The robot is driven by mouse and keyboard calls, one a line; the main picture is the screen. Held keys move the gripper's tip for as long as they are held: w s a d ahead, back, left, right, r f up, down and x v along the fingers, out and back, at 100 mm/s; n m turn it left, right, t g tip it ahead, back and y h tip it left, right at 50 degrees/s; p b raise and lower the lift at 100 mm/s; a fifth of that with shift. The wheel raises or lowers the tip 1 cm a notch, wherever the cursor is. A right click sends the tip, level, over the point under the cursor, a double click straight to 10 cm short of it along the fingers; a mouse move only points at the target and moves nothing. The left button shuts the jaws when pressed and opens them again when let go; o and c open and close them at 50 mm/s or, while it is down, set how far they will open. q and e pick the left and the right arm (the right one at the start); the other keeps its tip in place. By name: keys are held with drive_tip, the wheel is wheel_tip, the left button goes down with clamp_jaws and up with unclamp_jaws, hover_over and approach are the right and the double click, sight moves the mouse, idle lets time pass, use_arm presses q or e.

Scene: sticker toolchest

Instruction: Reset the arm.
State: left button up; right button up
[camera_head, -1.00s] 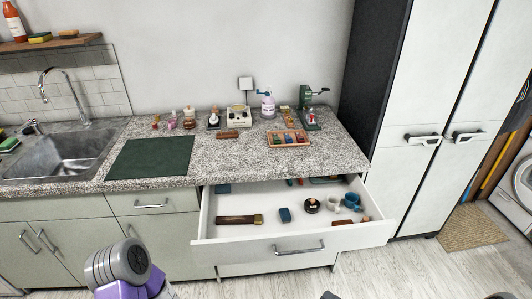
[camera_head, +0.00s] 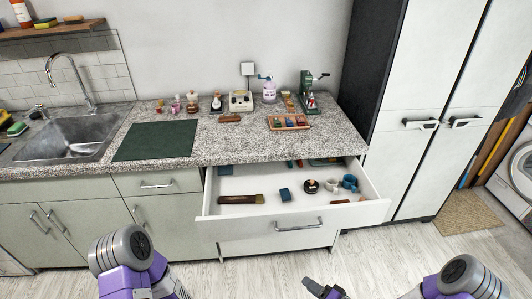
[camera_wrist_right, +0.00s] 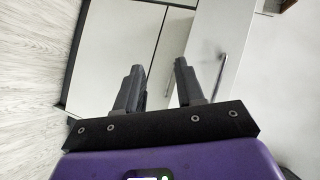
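My right gripper (camera_head: 325,289) shows at the bottom edge of the head view, in front of the open drawer (camera_head: 225,227) and apart from it. In the right wrist view its two dark fingers (camera_wrist_right: 158,67) stand apart with nothing between them, so it is open and empty. Pale cabinet fronts and a bar handle (camera_wrist_right: 222,66) lie beyond the fingers. My left arm comes in at the bottom left of the head view; its gripper is not visible.
The open drawer holds a brush (camera_head: 242,199), a blue block (camera_head: 285,195), a dark round tin (camera_head: 311,186) and mugs (camera_head: 350,182). The counter (camera_head: 225,146) carries a green mat (camera_head: 155,140) and a tray of blocks (camera_head: 288,122). Wooden floor (camera_head: 390,240) is clear.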

drive_tip(key=s+a+f+n+g+h, duration=0.1)
drive_tip(key=s+a+f+g+h, duration=0.1)
drive_tip(key=s+f+g, duration=0.2)
drive_tip(key=s+a+f+n+g+h, duration=0.2)
drive_tip(key=s+g, duration=0.4)
drive_tip(key=s, duration=0.4)
wheel_tip(320, 180, down, 3)
drive_tip(key=shift+s+a+r+n+h+p, duration=0.2)
drive_tip(key=shift+s+a+n+h+p, duration=0.15)
drive_tip(key=shift+a+h, duration=0.3)
